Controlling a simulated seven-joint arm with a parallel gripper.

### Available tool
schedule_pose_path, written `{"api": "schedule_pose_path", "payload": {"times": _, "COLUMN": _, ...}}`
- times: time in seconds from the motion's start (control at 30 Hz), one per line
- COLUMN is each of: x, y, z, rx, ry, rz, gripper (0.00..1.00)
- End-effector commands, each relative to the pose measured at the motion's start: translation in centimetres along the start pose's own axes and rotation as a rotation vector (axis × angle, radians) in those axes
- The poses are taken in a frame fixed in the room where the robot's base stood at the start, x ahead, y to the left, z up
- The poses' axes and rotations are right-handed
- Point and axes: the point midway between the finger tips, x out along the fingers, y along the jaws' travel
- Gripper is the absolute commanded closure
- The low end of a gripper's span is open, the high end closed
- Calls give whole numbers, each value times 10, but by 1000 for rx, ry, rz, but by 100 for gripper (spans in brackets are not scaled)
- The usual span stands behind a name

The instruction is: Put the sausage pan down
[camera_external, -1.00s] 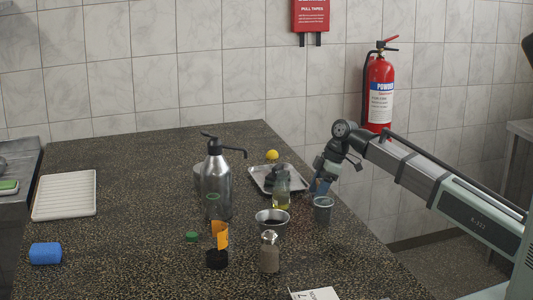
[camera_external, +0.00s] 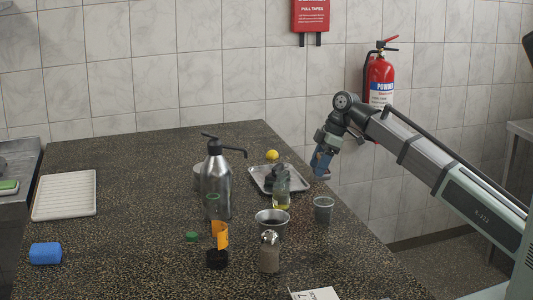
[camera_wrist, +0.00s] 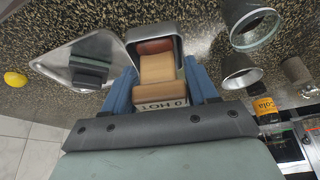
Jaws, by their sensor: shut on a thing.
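The sausage pan (camera_wrist: 184,37) is a small square metal pan in the wrist view, with brown sausage-like pieces (camera_wrist: 158,70) inside and a "HOT" label on the near side. My gripper (camera_wrist: 160,88) is shut on it, a blue finger on each side. In the external view my gripper (camera_external: 320,172) is at the right edge of the table, right of a metal tray (camera_external: 262,188); I cannot make out the pan there. The tray also shows left of the pan in the wrist view (camera_wrist: 55,65), with a dark block (camera_wrist: 90,70) on it.
A lemon (camera_external: 271,155) lies by the tray. A grey cup (camera_external: 323,210), a metal bowl (camera_external: 271,226), a glass bottle (camera_external: 281,192), a pump bottle (camera_external: 216,185) and a shaker (camera_external: 269,252) stand close by.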

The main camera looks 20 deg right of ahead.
Motion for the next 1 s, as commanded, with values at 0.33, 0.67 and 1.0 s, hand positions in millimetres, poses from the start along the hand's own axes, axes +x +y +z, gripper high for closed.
{"api": "schedule_pose_path", "payload": {"times": 0.33, "x": -3, "y": -36, "z": -41, "rx": -67, "ry": 5, "rz": -22, "gripper": 80}}
{"api": "schedule_pose_path", "payload": {"times": 0.67, "x": 5, "y": -149, "z": -86, "rx": -220, "ry": 30, "rz": -69, "gripper": 80}}
{"api": "schedule_pose_path", "payload": {"times": 1.0, "x": 2, "y": -231, "z": -49, "rx": -414, "ry": 11, "rz": -180, "gripper": 80}}
